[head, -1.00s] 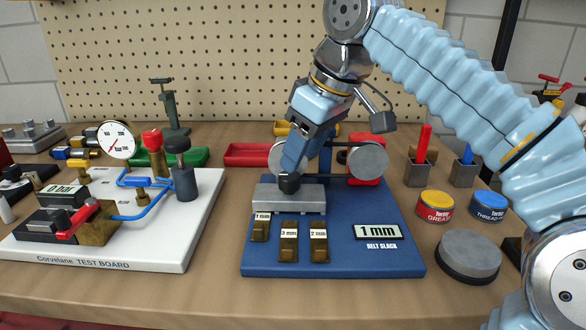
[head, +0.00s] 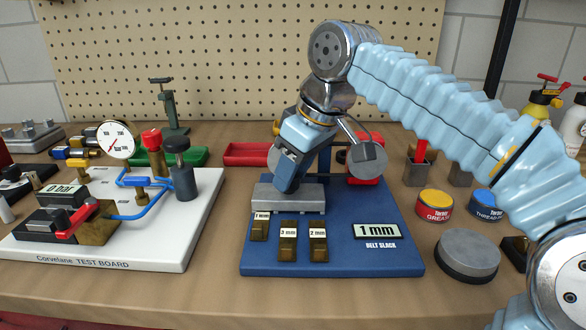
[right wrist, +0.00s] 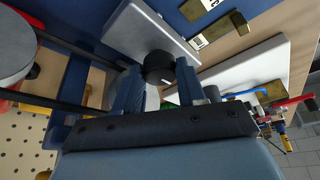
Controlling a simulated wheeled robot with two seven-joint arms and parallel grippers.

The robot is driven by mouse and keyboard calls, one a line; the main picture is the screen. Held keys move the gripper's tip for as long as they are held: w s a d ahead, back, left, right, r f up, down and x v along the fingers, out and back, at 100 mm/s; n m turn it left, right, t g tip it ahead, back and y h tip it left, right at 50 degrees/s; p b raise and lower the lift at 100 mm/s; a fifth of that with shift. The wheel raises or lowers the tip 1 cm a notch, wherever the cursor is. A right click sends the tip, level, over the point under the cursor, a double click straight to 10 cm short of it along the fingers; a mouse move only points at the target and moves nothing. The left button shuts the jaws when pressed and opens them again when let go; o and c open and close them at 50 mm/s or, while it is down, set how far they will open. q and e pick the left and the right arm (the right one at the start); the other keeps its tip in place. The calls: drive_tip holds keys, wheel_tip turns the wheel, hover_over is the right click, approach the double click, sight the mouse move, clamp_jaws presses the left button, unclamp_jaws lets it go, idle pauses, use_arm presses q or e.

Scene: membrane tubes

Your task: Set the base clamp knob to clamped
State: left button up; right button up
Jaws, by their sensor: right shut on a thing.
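The base clamp knob (right wrist: 160,68) is a short black cylinder at the grey block in the right wrist view. In the head view my gripper hides it. The grey block (head: 275,204) sits on the blue belt slack board (head: 335,262). My right gripper (head: 286,184) comes down over the block, tilted. In the right wrist view its two blue fingers (right wrist: 160,85) are on either side of the knob, shut on it. I cannot read any clamp marking. My left gripper is not in view.
Brass pieces marked 1 mm (head: 258,228), 3 mm (head: 287,240) and 2 mm (head: 318,242) lie in front of the block. A 1 mm display (head: 376,230) is at their right. The white test board (head: 110,252) stands left, a grey round puck (head: 468,254) right.

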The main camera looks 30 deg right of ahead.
drive_tip(key=shift+m, duration=0.3)
drive_tip(key=m, duration=0.2)
drive_tip(key=m+h, duration=0.1)
drive_tip(key=shift+a+m+t+h, duration=0.2)
drive_tip(key=shift+m+t+h, duration=0.1)
drive_tip(key=shift+m, duration=0.1)
drive_tip(key=m, duration=0.2)
drive_tip(key=m+h, duration=0.1)
drive_tip(key=m, duration=0.1)
drive_tip(key=shift+a+h, duration=0.15)
drive_tip(key=shift+h, duration=0.15)
drive_tip(key=m+h, duration=0.1)
drive_tip(key=m, duration=0.2)
drive_tip(key=m+g+h, duration=0.1)
drive_tip(key=m, duration=0.1)
drive_tip(key=shift+w+a+m, duration=0.15)
drive_tip(key=shift+a+m, duration=0.05)
drive_tip(key=shift+m, duration=0.2)
drive_tip(key=shift+w+m+g+h, duration=0.1)
drive_tip(key=shift+m+g+h, duration=0.5)
drive_tip(key=shift+m, duration=1.2)
drive_tip(key=shift+g, duration=0.3)
drive_tip(key=o, duration=0.8)
drive_tip(key=shift+y, duration=0.3)
